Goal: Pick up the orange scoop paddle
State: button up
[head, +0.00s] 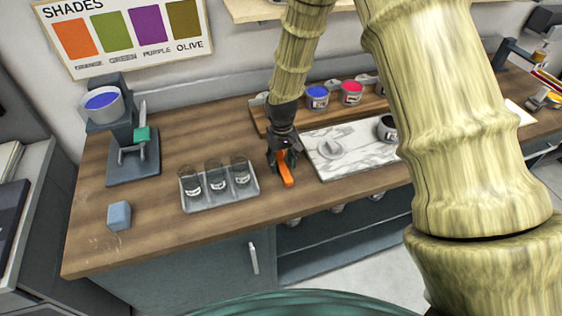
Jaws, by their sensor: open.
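The orange scoop paddle (287,174) is a small, narrow orange piece on the wooden counter, near its front edge, between the jar tray and the marble slab. My gripper (284,158) is directly over it, pointing down, with its dark fingers around the paddle's upper part. The fingers are open. The paddle's far end is hidden behind the fingers, and I cannot tell whether they touch it.
A tray (221,202) of clear jars stands to the left. A marble slab (360,166) with a white piece and dark pot lies right. A blue block (119,216) and a stand with a blue-filled cup (103,104) are farther left. Paint pots (317,97) line the back.

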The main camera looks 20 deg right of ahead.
jog(key=shift+f, duration=0.55)
grip_shut()
jog(key=shift+r, duration=0.1)
jog(key=shift+r+b, duration=0.8)
jog(key=shift+r, duration=0.35)
jog(key=s+r+b, duration=0.1)
jog(key=s+b, duration=0.1)
jog(key=s, duration=0.3)
jog(key=s+a+b, duration=0.1)
jog(key=s, duration=0.4)
jog(key=s+a+r+b, duration=0.1)
jog(key=s+b, duration=0.1)
jog(key=s, duration=0.4)
jog(key=shift+a+r+b, duration=0.1)
jog(key=shift+r+b, duration=0.2)
